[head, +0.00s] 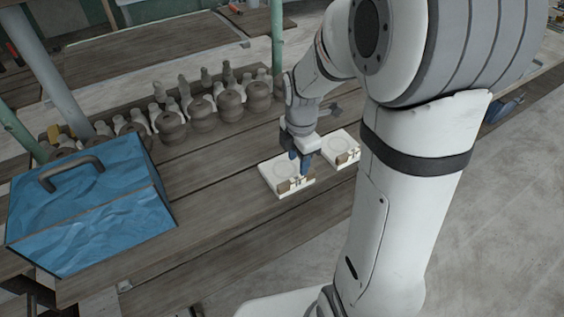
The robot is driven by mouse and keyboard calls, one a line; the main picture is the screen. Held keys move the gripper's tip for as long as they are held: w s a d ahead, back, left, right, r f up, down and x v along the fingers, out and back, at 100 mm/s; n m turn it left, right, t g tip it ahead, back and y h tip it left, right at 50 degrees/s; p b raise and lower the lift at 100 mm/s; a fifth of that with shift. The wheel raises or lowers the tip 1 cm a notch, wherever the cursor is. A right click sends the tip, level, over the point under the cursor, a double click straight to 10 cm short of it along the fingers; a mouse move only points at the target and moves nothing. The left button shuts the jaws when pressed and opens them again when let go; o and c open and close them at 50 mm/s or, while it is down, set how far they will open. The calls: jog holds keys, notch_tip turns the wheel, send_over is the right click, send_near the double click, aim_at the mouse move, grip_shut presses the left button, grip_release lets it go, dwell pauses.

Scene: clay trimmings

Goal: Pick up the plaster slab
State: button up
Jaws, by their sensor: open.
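Two pale, squarish slabs with round marks on their tops lie on the dark wooden table. The nearer plaster slab (277,173) is at the middle of the head view, and the other plaster slab (338,144) is to its right and a little farther back, partly behind my arm. Small brown and white pieces sit at the near right corner of the nearer slab. My gripper (300,166) points down over the right side of the nearer slab. Its blue fingers are open, with nothing visibly held. Whether the fingertips touch the slab cannot be told.
A blue box (95,205) with a dark handle stands at the left. Several rounded brown clay vessels (203,113) and smaller pale figures line the back of the table. The wood in front of the slabs is clear. Green posts (277,38) rise behind.

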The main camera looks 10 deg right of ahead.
aim_at(297, 179)
jog(key=shift+w+f, duration=0.1)
jog(key=shift+f, duration=0.3)
notch_tip(297, 179, down, 7)
jog(key=shift+f, duration=0.15)
jog(key=shift+c, duration=0.5)
grip_shut()
